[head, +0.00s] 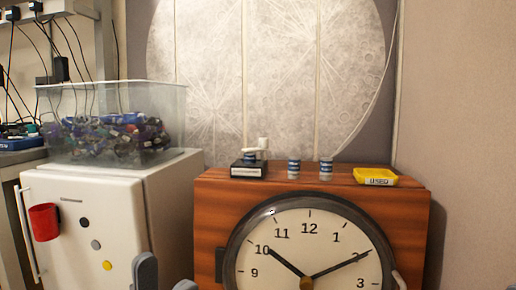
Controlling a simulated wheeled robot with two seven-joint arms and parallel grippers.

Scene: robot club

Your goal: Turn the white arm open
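A small device with a white arm (262,146) stands on a black base (249,168) on top of the wooden clock cabinet (212,215). The white arm has an upright end at the right and a part lying over the base. My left gripper (166,279) shows only its grey fingertips at the bottom edge. They are apart with nothing seen between them, well below and left of the device.
Two blue-and-white cans (294,169) (326,169) and a yellow tray (375,176) stand right of the device. A clear bin (175,105) of coloured items sits on a white fridge (172,190) with a red cup (44,222). The large clock face (308,252) fills the cabinet front.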

